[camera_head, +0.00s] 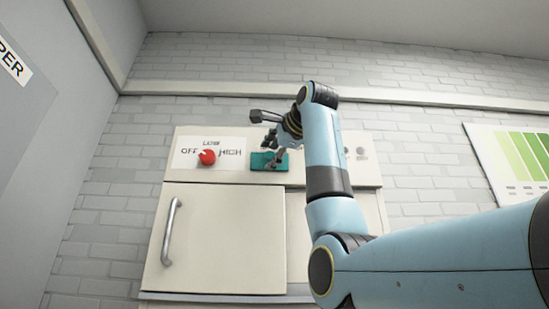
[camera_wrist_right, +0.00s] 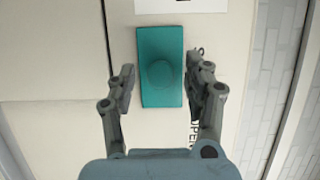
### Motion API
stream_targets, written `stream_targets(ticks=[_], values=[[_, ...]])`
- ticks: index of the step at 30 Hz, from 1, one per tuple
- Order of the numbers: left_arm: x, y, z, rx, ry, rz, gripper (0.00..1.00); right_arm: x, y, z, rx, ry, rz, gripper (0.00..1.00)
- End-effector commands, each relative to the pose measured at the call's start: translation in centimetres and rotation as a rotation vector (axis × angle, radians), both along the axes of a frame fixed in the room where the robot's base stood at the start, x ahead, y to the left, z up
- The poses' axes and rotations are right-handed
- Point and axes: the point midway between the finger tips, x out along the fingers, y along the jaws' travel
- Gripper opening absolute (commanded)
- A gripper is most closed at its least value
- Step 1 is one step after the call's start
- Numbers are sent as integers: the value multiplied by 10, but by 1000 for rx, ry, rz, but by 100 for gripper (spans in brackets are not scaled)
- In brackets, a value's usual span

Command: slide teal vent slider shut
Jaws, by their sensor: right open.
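The teal vent slider (camera_head: 263,161) is a small flat plate on the cabinet's upper panel, to the right of the red knob. In the right wrist view the teal slider (camera_wrist_right: 161,50) shows as an upright rectangle with a round knob in its middle. My right gripper (camera_head: 273,150) is at the slider, partly covering it in the head view. In the wrist view the right gripper (camera_wrist_right: 163,78) is open, with one finger on each side of the slider and visible gaps between. It holds nothing. My left gripper is in neither view.
A red knob (camera_head: 207,157) with OFF and HIGH labels sits left of the slider. Below is a cream cabinet door (camera_head: 230,240) with a metal handle (camera_head: 171,232). A green striped chart (camera_head: 520,158) hangs on the brick wall at right. A grey door (camera_head: 25,140) stands at left.

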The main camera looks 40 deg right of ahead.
Motion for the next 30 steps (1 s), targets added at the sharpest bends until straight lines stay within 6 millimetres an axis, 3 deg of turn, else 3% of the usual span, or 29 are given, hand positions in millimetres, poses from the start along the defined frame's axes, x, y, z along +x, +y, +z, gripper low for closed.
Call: stream_targets(ticks=[5, 12, 18, 30], values=[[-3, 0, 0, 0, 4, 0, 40, -22, 4, 1, -1, -4, 0, 51], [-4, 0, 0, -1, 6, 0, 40, -76, 13, 1, -1, -5, 1, 51], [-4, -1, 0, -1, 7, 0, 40, -106, 19, 0, -1, -1, 2, 51], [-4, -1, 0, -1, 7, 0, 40, -116, 20, -1, 0, 1, 2, 51]])
